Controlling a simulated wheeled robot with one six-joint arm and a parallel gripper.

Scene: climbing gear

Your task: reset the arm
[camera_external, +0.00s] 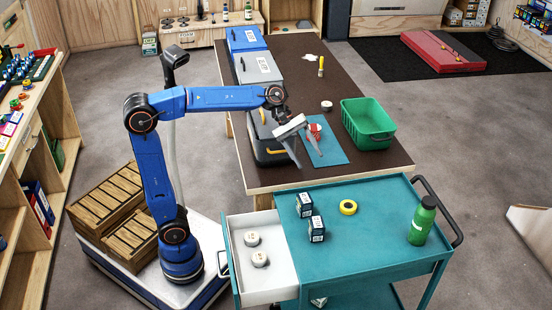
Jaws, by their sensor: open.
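My gripper (304,161) hangs at the end of my blue arm over the near end of the brown-topped table (300,55). Its two grey fingers are spread apart and point down, with nothing seen held between them. A small red object (314,131) shows just behind the fingers, over the blue mat (332,151). I cannot tell whether a finger touches it. The arm reaches out to the right from my base, with its forearm roughly level.
A green bin (368,123) stands right of my gripper. Grey and blue boxes (259,66) line the table's left side. The teal cart (385,215) in front holds small dark boxes (304,204), yellow tape (348,207) and a green bottle (422,221). Its white drawer (265,278) is open, with two white rolls.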

